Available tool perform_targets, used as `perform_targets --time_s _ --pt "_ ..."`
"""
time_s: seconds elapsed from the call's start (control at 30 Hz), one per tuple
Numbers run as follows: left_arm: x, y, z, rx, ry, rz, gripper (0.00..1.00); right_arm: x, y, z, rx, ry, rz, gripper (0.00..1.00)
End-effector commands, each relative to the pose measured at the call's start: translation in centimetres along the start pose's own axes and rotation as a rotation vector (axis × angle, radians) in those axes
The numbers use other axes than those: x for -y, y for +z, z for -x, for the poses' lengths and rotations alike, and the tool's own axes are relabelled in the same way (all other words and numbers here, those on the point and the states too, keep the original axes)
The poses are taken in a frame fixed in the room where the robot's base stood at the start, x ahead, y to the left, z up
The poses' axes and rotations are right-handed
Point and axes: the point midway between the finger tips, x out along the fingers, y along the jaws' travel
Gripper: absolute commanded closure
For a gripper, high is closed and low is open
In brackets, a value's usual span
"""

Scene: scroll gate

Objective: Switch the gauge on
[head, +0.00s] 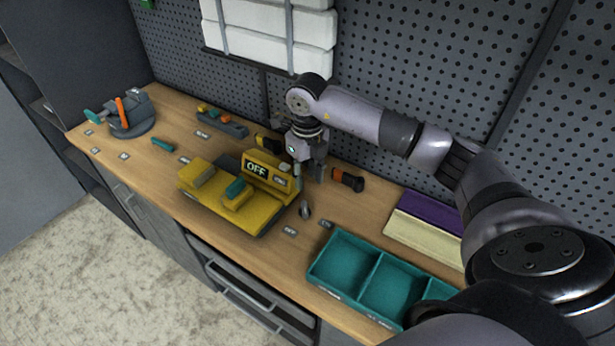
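The yellow gauge (215,205) sits on the wooden bench, and its display (256,169) reads OFF. A light button (284,168) shows on top of its display housing. A small dark, upright lever or knob (306,211) stands on the bench just right of the gauge, near two small labels (290,230) that seem to read OFF and ON. My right gripper (308,176) points down above the bench, behind this knob and right of the display. Its fingers look apart, with nothing visible between them. My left gripper is not in view.
A teal divided tray (362,262) stands at the front right, with a purple and cream pad (425,226) behind it. An orange-and-black handle (347,180) lies close right of my gripper. A grey vise (130,115) stands far left. Pegboard rises behind.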

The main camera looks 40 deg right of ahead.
Motion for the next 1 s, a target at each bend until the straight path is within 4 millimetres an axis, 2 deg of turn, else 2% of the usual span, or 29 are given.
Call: perform_targets --time_s 1.0 --pt "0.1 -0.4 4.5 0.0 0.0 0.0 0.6 0.1 0.0 7.3 0.0 -0.002 -0.001 0.67"
